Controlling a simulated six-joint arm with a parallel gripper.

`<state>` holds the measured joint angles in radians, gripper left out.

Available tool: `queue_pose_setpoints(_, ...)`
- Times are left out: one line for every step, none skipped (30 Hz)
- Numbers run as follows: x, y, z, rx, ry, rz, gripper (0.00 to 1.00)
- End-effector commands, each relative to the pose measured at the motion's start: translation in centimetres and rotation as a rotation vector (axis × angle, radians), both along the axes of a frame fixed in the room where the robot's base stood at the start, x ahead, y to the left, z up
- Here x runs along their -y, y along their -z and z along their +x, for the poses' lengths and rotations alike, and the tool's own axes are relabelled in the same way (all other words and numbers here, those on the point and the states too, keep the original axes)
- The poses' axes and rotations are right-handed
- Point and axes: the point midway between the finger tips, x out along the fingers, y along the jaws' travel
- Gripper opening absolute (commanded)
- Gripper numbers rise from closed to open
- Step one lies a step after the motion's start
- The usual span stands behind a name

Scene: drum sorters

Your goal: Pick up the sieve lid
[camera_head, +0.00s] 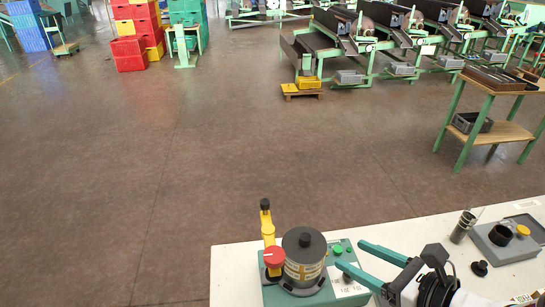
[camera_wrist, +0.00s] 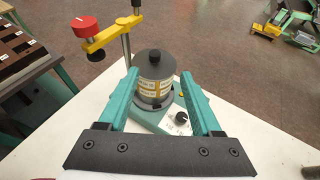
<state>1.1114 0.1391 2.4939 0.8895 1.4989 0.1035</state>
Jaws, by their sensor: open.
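The sieve lid (camera_head: 304,237) is dark grey and round with a small knob on top. It sits on the yellow-labelled sieve stack (camera_head: 303,268), which stands upright on a green shaker base (camera_head: 340,290) at the front of the white table. In the wrist view the lid (camera_wrist: 154,61) shows between and beyond my fingertips. My gripper (camera_head: 350,255) has teal fingers, open and empty, to the right of the stack in the head view. In the wrist view the fingers of my gripper (camera_wrist: 160,74) point toward the stack; I cannot tell the exact gap.
A yellow clamp arm (camera_wrist: 112,35) with a red knob (camera_wrist: 85,26) stands beside the stack, off the lid. A grey scale-like device (camera_head: 500,248) with a black cup and a metal cup (camera_head: 463,227) are at right on the white table (camera_head: 232,262).

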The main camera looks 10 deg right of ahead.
Motion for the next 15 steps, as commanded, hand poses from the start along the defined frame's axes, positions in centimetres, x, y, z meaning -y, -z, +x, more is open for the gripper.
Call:
queue_pose_setpoints(-1.0, 0.6, 1.0, -0.005, -0.012, 0.003, 0.66)
queue_pose_setpoints(-1.5, 1.0, 1.7, -0.004, -0.014, 0.003, 0.66)
queue_pose_setpoints(-2.1, 1.5, 2.7, -0.005, -0.017, 0.001, 0.66)
queue_pose_setpoints(-2.5, 1.8, 3.4, -0.005, -0.017, 0.001, 0.66)
queue_pose_setpoints(-2.9, 2.1, 4.1, -0.005, -0.016, 0.000, 0.66)
queue_pose_setpoints(-3.4, 2.6, 4.8, -0.006, -0.016, 0.000, 0.66)
queue_pose_setpoints(-3.6, 2.8, 5.3, -0.006, -0.015, -0.001, 0.66)
queue_pose_setpoints(-3.9, 3.0, 5.8, -0.005, -0.015, -0.002, 0.66)
queue_pose_setpoints(-4.1, 3.2, 6.3, -0.004, -0.014, -0.003, 0.66)
queue_pose_setpoints(-4.2, 3.4, 6.6, -0.005, -0.013, -0.004, 0.66)
queue_pose_setpoints(-4.4, 3.5, 6.8, -0.004, -0.012, -0.003, 0.66)
queue_pose_setpoints(-4.6, 3.7, 7.1, -0.004, -0.012, -0.003, 0.66)
queue_pose_setpoints(-4.8, 4.0, 7.3, -0.004, -0.013, -0.003, 0.66)
queue_pose_setpoints(-5.2, 4.3, 7.7, -0.006, -0.013, -0.001, 0.66)
queue_pose_setpoints(-5.7, 4.9, 8.1, -0.007, -0.014, -0.002, 0.66)
